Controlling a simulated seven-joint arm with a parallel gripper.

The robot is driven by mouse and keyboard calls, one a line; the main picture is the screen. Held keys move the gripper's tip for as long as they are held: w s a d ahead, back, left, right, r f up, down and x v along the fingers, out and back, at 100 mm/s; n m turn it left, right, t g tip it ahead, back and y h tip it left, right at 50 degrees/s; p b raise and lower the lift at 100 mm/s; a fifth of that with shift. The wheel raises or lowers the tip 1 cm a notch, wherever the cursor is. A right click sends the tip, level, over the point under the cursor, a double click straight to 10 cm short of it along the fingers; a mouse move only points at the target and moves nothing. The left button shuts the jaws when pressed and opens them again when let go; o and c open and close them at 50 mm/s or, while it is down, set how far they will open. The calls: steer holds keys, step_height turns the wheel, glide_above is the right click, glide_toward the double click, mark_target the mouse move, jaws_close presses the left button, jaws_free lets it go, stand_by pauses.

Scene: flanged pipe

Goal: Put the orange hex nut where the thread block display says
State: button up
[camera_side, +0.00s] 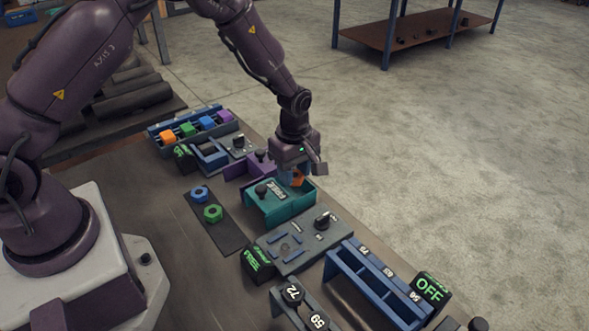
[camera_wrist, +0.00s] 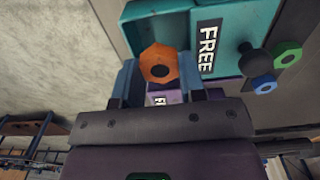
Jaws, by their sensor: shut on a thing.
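My gripper (camera_side: 300,169) is shut on the orange hex nut (camera_wrist: 157,58), which sits between the two blue fingertips in the wrist view. In the side view the orange nut (camera_side: 297,179) shows just under the fingers, at the far end of a teal box (camera_side: 283,212) labelled FREE. I cannot tell whether the nut touches the box. A black display (camera_side: 257,261) shows green text, apparently FREE, next to a grey panel with a knob. Another display (camera_side: 183,152) by the rack is too small to read. I cannot tell which one belongs to the thread block.
A blue nut (camera_side: 199,193) and a green nut (camera_side: 213,213) lie on a dark mat. A purple box (camera_side: 250,166) stands beside the teal one. A rack (camera_side: 228,129) holds several coloured pieces. A blue slotted rack (camera_side: 370,284) and an OFF display (camera_side: 430,288) stand in front.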

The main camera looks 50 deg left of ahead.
steer(key=shift+f, duration=0.95)
